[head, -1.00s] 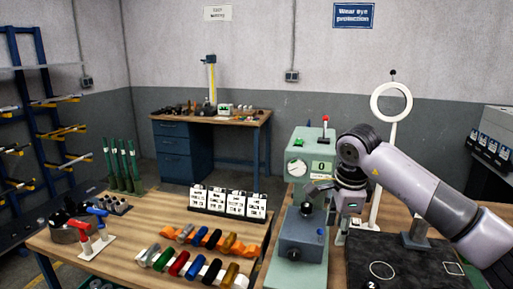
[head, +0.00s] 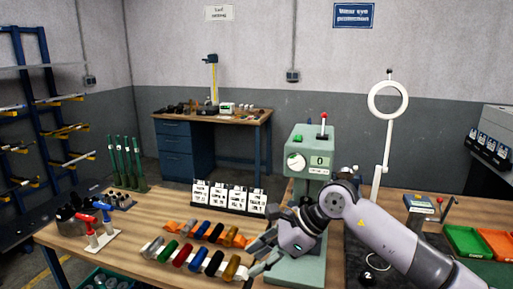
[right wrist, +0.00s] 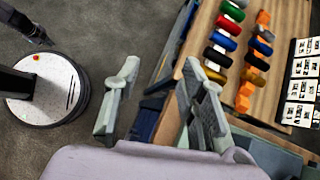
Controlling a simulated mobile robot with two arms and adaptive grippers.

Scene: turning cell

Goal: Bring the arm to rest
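My right arm (head: 375,230) comes in from the lower right and crosses in front of the green press (head: 311,165). My right gripper (head: 258,255) points left, close to the table's front edge and near the right end of the row of coloured rolls. In the right wrist view its two grey fingers (right wrist: 162,66) stand well apart with nothing between them, so it is open and empty. The lower front of the press is partly hidden behind my arm.
Coloured rolls on a white rack (head: 195,259) and an orange rack (head: 207,231) lie left of the gripper, with white cards (head: 229,198) behind. A ring on a stand (head: 388,101) rises behind my arm. Green (head: 466,240) and orange bins stand right. Floor (right wrist: 90,30) shows below the gripper.

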